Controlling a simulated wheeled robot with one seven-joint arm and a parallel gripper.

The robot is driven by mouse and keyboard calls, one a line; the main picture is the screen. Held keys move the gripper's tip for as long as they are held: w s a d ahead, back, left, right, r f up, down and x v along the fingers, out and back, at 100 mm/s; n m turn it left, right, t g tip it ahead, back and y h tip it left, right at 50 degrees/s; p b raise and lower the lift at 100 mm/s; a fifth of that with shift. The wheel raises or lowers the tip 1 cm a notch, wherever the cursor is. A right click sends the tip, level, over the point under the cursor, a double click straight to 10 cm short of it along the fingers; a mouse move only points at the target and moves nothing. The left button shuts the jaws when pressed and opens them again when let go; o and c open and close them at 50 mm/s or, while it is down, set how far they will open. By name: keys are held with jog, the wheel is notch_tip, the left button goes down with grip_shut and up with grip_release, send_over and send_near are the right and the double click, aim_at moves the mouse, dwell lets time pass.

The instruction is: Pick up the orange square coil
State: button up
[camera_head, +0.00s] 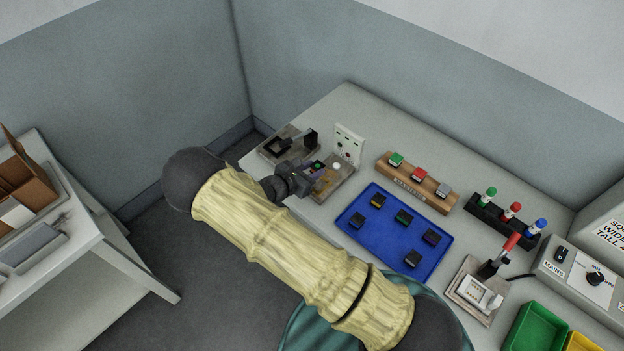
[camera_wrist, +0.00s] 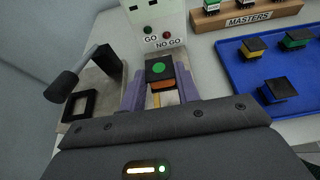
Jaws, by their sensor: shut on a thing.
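The orange square coil (camera_wrist: 161,86) has a dark square top with a round green spot and an orange side low down. My gripper (camera_wrist: 159,88) is shut on it, with one purple-grey finger on each side. In the head view my gripper (camera_head: 311,170) is at the GO / NO GO station at the back left of the bench, and the coil is too small there to make out clearly. The fingers hide parts of the coil's sides. I cannot tell whether its underside touches the station base.
The GO / NO GO panel (camera_head: 348,144) stands just behind. A lever fixture (camera_head: 273,147) is to the left. The blue tray (camera_head: 385,240) with several coils lies to the right. The MASTERS block (camera_head: 430,189) stands behind the tray.

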notch_tip(320, 180, up, 4)
jog(key=shift+r+b, duration=0.15)
jog(key=shift+b, duration=0.25)
dwell(0.3)
jog(key=s+d+f, duration=0.2)
jog(key=s+d, duration=0.1)
jog(key=d, duration=0.3)
jog(key=s+d+f+m+g+h, duration=0.1)
jog(key=s+d+f, duration=0.2)
jog(key=d, duration=0.3)
jog(key=shift+s+d+f, duration=0.2)
jog(key=shift+s+d, duration=0.15)
jog(key=shift+s, duration=0.45)
